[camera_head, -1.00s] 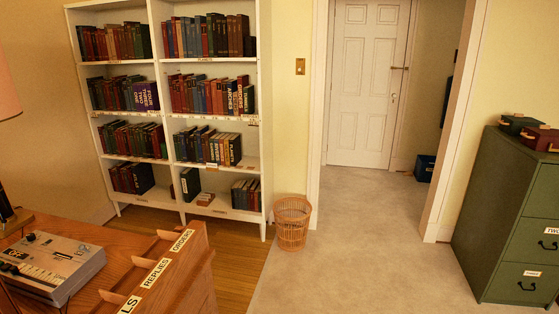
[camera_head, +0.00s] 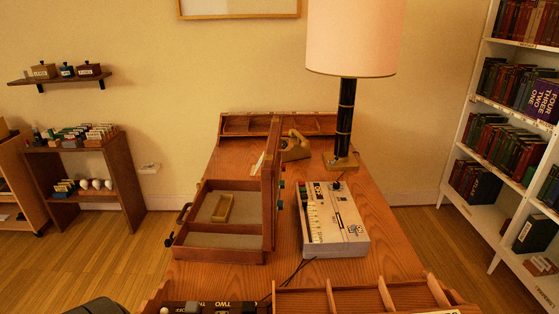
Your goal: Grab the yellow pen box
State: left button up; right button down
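A small yellowish oblong box (camera_head: 222,207) lies inside an open wooden case (camera_head: 207,254) on the desk; it is the only thing I see that fits the yellow pen box. It rests on the case's beige lining, near the upper middle. The case's lid stands upright along its right side. Neither of my grippers shows in the head view.
The desk (camera_head: 388,243) also holds a grey button machine (camera_head: 345,232) right of the lid, a lamp (camera_head: 351,40) behind it, and divided trays at the far and near edges. A white bookshelf (camera_head: 453,150) stands right, a low wooden shelf (camera_head: 125,180) left. Floor between is clear.

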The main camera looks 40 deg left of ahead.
aim_at(224, 207)
jog(key=i+l+u, duration=0.1)
jog(key=i+u, duration=0.15)
jog(key=u, duration=0.25)
jog(key=i+l+u, duration=0.2)
jog(key=u, duration=0.25)
jog(key=i+l+u, duration=0.3)
jog(key=u, duration=0.2)
jog(key=i+l+u, duration=0.1)
jog(key=l+u, duration=0.4)
jog(key=i+j, duration=0.1)
jog(key=j, duration=0.95)
jog(key=i+j, duration=0.1)
jog(key=j, duration=0.95)
jog(key=i+j, duration=0.1)
jog(key=j, duration=0.95)
jog(key=j+z, duration=0.1)
jog(key=j, duration=0.95)
jog(key=i, duration=0.05)
